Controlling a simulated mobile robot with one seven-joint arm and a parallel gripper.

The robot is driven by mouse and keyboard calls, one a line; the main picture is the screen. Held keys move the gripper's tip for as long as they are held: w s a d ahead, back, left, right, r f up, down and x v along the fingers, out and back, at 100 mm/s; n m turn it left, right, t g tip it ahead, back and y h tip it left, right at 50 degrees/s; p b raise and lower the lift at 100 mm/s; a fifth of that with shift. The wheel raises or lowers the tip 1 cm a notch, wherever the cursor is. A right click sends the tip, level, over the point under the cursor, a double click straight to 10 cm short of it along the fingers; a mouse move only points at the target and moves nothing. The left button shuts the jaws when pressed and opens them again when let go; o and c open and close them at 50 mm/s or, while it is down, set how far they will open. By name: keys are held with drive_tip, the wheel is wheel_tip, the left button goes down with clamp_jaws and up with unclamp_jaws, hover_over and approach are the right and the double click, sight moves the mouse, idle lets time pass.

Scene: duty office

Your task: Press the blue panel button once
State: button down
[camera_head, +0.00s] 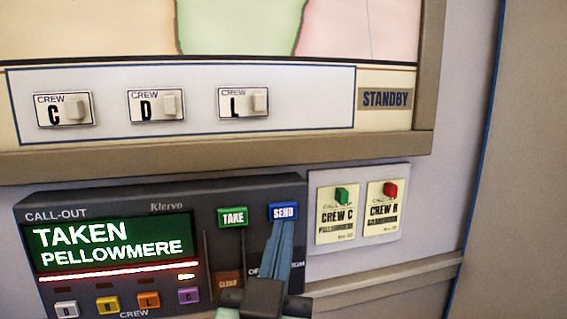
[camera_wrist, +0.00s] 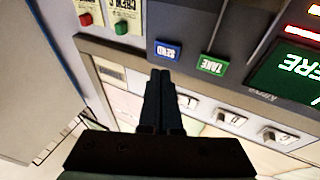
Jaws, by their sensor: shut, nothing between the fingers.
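The blue SEND button (camera_head: 283,212) is at the upper right of the dark call-out panel (camera_head: 110,195). My gripper (camera_head: 281,226) is shut and empty, its fingertips just below the button in the head view. In the wrist view, which is upside down, the blue button (camera_wrist: 168,50) lies just beyond the fingertips (camera_wrist: 160,73). I cannot tell whether the fingertips touch it. The panel's screen (camera_head: 110,243) reads TAKEN PELLOWMERE. My gripper hides part of the panel below the button.
A green TAKE button (camera_head: 233,217) is left of the blue one. To the right are two cards, one with a green button (camera_head: 341,197), one with a red button (camera_head: 390,190). Above are a map board frame (camera_head: 200,160) and crew tags (camera_head: 65,110). Coloured crew buttons (camera_head: 107,305) sit lower left.

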drive_tip(key=s+d+n+g+h+p, duration=0.1)
drive_tip(key=s+g+p, duration=0.4)
drive_tip(key=p, duration=2.7)
drive_tip(key=d+r+g+h, duration=0.1)
drive_tip(key=g+h, duration=0.1)
drive_tip(key=g, duration=0.1)
drive_tip(key=shift+s+d+n+h+p, duration=0.3)
drive_tip(key=shift+d+h+p, duration=0.05)
drive_tip(key=shift+h+p, duration=0.05)
drive_tip(key=shift+f, duration=0.1)
